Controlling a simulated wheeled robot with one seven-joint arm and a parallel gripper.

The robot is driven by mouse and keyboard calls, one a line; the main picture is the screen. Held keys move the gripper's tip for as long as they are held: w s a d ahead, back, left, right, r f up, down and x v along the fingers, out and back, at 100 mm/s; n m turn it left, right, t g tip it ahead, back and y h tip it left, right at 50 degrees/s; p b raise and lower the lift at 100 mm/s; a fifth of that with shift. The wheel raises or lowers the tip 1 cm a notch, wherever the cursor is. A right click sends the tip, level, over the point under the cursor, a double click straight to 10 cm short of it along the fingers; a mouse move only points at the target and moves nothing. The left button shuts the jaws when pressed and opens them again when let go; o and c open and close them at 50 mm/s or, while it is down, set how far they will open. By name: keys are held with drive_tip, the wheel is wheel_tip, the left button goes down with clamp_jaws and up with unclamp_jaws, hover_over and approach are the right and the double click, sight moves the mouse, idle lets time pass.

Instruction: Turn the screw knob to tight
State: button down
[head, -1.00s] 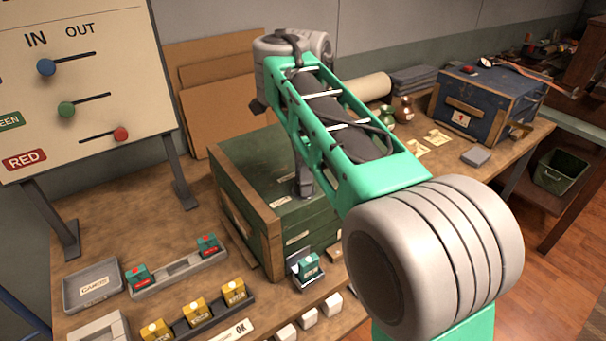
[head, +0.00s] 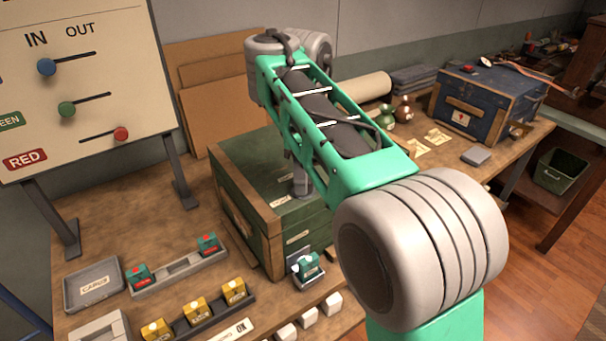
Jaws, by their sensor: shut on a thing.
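My arm crosses the view, and its wrist hangs over the green wooden chest (head: 235,160). The grey lower end of my gripper (head: 301,186) shows beneath the forearm, pointing down at the right part of the chest's lid. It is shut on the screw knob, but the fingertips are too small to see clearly. The knob itself is hidden behind my gripper and arm, so its mark and turn cannot be read. A small pale label (head: 281,201) lies on the lid just left of my gripper.
A slider board (head: 85,85) stands at the left. In front are a grey tray (head: 72,300), a rack (head: 160,287) with teal blocks, yellow blocks (head: 196,309) and a teal block (head: 308,266). A blue chest (head: 490,100) is at the back right.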

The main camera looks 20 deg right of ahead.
drive_tip(key=c, duration=0.9)
unclamp_jaws()
drive_tip(key=shift+r, duration=0.1)
wheel_tip(320, 180, up, 8)
drive_tip(key=p, duration=0.7)
drive_tip(key=shift+f, duration=0.2)
